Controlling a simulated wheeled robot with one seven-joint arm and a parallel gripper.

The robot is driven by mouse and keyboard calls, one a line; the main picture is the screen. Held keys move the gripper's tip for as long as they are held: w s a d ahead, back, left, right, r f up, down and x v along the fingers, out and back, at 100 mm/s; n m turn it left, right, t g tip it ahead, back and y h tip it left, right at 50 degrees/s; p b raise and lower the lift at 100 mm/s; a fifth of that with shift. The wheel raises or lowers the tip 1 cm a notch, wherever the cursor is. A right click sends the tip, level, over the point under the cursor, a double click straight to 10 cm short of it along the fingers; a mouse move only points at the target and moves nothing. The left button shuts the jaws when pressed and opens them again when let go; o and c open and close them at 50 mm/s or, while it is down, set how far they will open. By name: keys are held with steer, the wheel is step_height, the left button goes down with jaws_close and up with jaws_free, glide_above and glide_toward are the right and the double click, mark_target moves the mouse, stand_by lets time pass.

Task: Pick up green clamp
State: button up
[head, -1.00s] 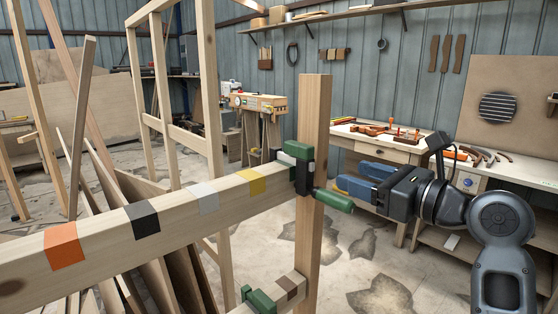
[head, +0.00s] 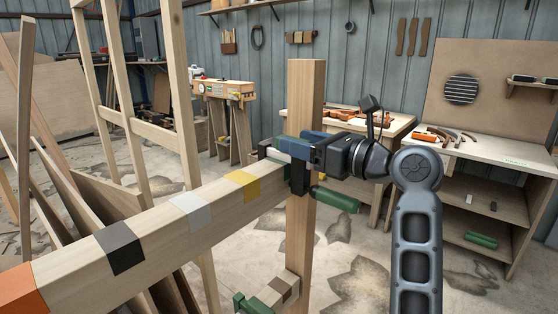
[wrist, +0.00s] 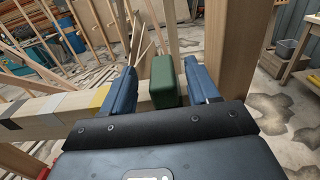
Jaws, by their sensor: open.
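A green clamp (head: 336,200) with a black body and green handle sits where the striped beam (head: 215,215) meets the upright wooden post (head: 305,90). My gripper (head: 296,143), with blue fingers, is at the clamp's upper part and hides some of it in the head view. In the wrist view the green block of the clamp (wrist: 164,82) stands between my two open fingers, with a visible gap on each side. The fingers hold nothing.
Another green clamp (head: 255,302) is on a lower rail at the post. A green object (head: 482,240) lies on the workbench's lower shelf (head: 470,248). The workbench (head: 500,160) stands at right. Leaning boards (head: 90,190) crowd the left.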

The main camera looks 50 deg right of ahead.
mark_target(279, 136)
steer(key=shift+w, duration=1.8)
jaws_close()
